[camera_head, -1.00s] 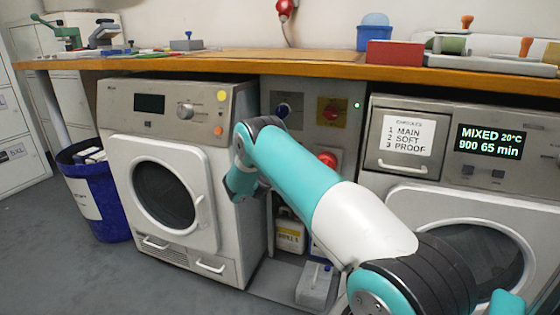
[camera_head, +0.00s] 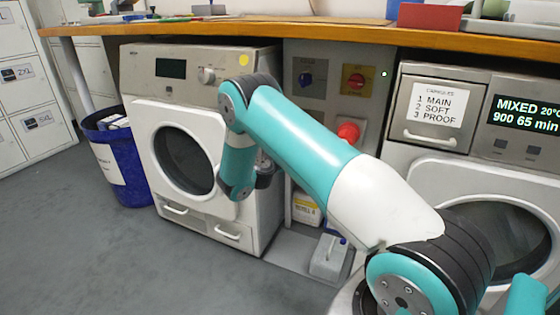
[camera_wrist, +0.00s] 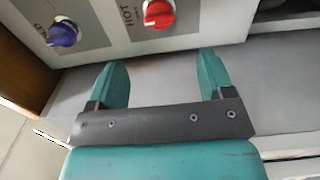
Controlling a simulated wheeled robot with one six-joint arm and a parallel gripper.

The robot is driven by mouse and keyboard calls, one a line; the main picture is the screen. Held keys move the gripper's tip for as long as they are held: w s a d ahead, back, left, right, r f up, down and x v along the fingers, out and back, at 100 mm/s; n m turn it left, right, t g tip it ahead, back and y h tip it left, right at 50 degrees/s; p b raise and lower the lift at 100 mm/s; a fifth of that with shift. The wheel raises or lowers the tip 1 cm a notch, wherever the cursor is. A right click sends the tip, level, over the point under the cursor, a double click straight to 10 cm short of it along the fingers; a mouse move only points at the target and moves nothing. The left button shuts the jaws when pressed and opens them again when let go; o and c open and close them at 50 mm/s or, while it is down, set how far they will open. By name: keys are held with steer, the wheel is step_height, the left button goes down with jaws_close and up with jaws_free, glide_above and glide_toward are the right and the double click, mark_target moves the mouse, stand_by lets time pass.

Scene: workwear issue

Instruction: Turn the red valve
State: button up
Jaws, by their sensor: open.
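The red valve (camera_wrist: 158,13) is a round red knob with a white bar, on a plate marked HOT, at the top of the wrist view. A blue knob (camera_wrist: 64,33) sits to its left on a similar plate. My arm hides the gripper's fingers in the head view.
A grey container (camera_head: 329,257) and a yellow-labelled bottle (camera_head: 305,212) stand below. A blue bin (camera_head: 124,178) stands left.

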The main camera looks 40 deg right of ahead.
steer(key=shift+b+v, duration=2.8)
steer(key=shift+b, duration=2.6)
steer(key=shift+r, duration=0.1)
